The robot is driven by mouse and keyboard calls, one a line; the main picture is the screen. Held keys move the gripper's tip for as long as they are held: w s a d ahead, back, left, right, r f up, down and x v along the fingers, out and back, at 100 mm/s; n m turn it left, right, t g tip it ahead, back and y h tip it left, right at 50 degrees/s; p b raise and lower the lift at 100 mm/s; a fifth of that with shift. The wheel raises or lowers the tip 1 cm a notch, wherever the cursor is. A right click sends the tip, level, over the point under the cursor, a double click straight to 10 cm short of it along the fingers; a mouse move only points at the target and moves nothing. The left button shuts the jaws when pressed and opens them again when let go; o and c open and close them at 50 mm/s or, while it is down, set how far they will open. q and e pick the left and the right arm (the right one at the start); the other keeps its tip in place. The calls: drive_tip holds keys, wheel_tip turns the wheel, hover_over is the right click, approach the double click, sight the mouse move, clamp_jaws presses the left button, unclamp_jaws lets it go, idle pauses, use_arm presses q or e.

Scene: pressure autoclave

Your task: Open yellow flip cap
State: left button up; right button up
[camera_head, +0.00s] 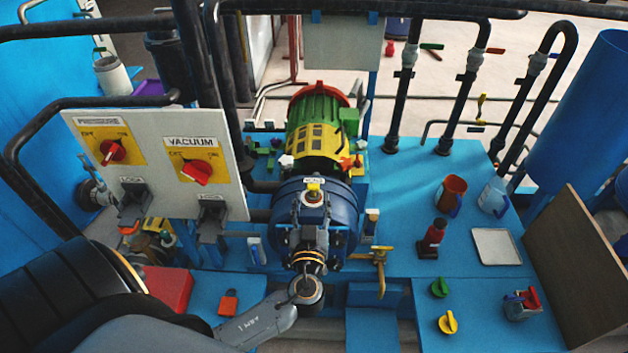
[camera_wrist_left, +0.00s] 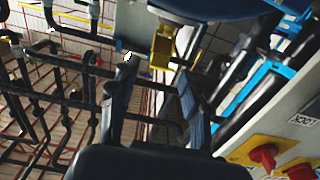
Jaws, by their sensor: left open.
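A small yellow cap (camera_head: 313,187) shows on top of the round blue vessel (camera_head: 345,215), near the middle of the head view. A yellow box-like piece (camera_wrist_left: 163,46) shows just past the fingertips in the left wrist view; I cannot tell whether it is the same part. My left gripper (camera_head: 306,228) is in front of the vessel, pointing toward it and partly covering its front. In the left wrist view my left gripper (camera_wrist_left: 155,68) has its two fingers spread, with nothing held between them. My right gripper is not in view.
A grey panel (camera_head: 150,120) with red knobs stands left of the vessel. A green and yellow motor (camera_head: 315,125) is behind it. On the blue table to the right are a red-brown mug (camera_head: 450,192), a white tray (camera_head: 496,246) and a yellow knob-like piece (camera_head: 447,322). Black pipes rise behind.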

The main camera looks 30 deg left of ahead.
sight(313, 186)
use_arm(q)
drive_tip(key=p+x, duration=0.1)
drive_tip(key=x, duration=0.3)
drive_tip(key=shift+w, duration=0.1)
drive_tip(key=shift+w+a, duration=0.2)
drive_tip(key=shift+w, duration=0.2)
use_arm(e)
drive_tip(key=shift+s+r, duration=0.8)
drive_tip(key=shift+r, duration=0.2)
